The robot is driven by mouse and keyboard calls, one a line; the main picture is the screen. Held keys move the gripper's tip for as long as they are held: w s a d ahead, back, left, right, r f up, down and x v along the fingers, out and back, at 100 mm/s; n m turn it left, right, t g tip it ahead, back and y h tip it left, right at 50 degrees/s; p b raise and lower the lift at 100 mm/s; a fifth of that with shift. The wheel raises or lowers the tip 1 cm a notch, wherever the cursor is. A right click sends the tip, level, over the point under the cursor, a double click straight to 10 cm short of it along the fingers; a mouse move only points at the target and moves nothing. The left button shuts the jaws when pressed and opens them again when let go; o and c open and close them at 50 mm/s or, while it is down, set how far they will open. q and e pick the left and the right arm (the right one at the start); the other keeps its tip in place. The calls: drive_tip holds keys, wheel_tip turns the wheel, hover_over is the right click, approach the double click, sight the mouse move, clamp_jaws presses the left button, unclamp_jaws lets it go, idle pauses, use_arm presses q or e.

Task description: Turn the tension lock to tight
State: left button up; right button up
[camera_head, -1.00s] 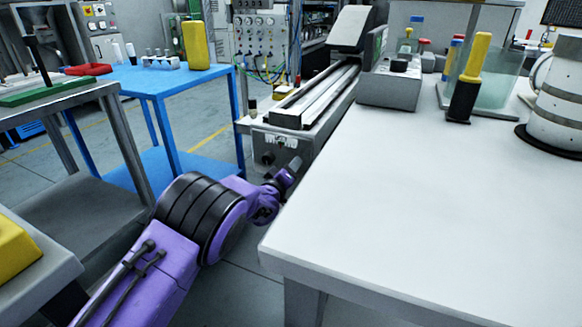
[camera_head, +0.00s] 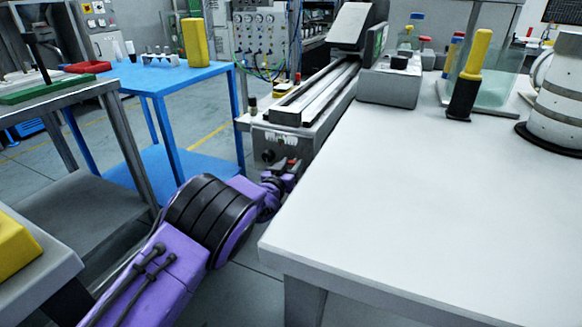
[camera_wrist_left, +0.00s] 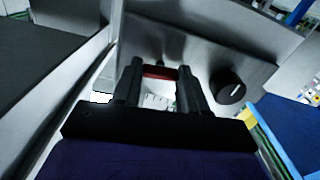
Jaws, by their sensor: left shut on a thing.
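The grey machine (camera_head: 300,148) has a front face with a round black knob (camera_head: 268,156) and white markings (camera_head: 281,138). My left gripper (camera_head: 285,166) is at that face, right of and slightly below the knob. It is shut on a small red piece (camera_head: 292,162), which looks like the tension lock's lever. In the left wrist view, the red piece (camera_wrist_left: 160,72) spans between the two dark fingers (camera_wrist_left: 160,80), and the black knob (camera_wrist_left: 227,88) stands apart to their right. The red piece's far side and mounting are hidden. My right gripper is out of view.
A white table (camera_head: 430,210) fills the right side, its edge close to my left gripper. A blue table (camera_head: 165,82) and a grey bench (camera_head: 70,105) stand to the left. Open floor (camera_head: 215,150) lies between the blue table and the machine.

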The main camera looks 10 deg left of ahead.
use_arm(q)
drive_tip(key=shift+f+m, duration=0.1)
drive_tip(key=shift+m, duration=0.2)
idle(0.4)
drive_tip(key=o, duration=1.1)
drive_tip(key=shift+c, duration=0.2)
